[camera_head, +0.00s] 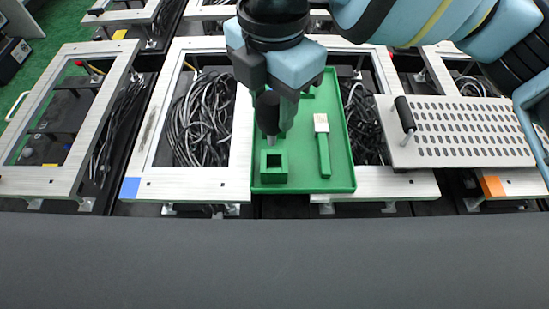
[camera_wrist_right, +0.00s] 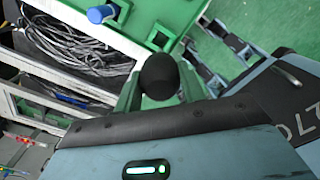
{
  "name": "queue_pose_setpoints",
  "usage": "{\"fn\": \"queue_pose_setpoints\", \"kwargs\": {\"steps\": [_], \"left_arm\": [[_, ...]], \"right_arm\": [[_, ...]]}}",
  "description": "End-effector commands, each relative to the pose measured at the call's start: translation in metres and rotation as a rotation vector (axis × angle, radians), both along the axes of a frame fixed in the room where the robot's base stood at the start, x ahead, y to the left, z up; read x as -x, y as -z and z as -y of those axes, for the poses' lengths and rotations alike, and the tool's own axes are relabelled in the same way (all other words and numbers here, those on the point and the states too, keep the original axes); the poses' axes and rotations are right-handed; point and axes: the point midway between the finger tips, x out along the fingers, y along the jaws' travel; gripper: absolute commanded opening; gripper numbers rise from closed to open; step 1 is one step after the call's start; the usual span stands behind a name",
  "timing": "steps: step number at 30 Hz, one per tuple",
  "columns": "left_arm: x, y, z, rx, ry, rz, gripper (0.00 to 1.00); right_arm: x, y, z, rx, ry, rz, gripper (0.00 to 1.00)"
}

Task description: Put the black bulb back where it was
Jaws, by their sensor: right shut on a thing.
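The black bulb (camera_head: 267,110) is held upright, with a pale tip pointing down. My right gripper (camera_head: 278,116) is shut on it above the left part of the green tray (camera_head: 340,178). In the head view, a green block with a square hole (camera_head: 273,166) stands in the tray just below and in front of the bulb. The tip appears above or just behind the block; I cannot tell the exact gap. In the right wrist view, the bulb's rounded black end (camera_wrist_right: 160,76) sits between the green fingers. My left gripper is not in view.
A green piece with a white head (camera_head: 322,145) is in the tray, right of the block. A perforated metal plate with a black-handled lever (camera_head: 405,115) lies further right. Metal frames with coiled cables (camera_head: 202,120) are on the left. A blue cylinder (camera_wrist_right: 103,13) shows in the wrist view.

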Motion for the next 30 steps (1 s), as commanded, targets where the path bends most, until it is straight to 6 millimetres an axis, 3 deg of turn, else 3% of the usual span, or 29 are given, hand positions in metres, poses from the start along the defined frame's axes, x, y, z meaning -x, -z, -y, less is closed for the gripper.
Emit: {"fn": "queue_pose_setpoints", "kwargs": {"steps": [7, 18, 26, 30], "left_arm": [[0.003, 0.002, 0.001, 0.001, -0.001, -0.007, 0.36], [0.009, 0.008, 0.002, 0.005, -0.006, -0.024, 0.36], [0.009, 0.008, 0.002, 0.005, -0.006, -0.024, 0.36], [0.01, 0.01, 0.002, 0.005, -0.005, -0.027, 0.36]], "right_arm": [[0.0, 0.002, 0.003, 0.006, -0.004, 0.001, 0.31], [0.0, 0.056, 0.003, 0.004, -0.002, 0.001, 0.31], [0.0, 0.062, 0.003, 0.004, -0.002, 0.004, 0.31], [0.001, 0.076, 0.003, 0.004, -0.002, 0.002, 0.31]]}}
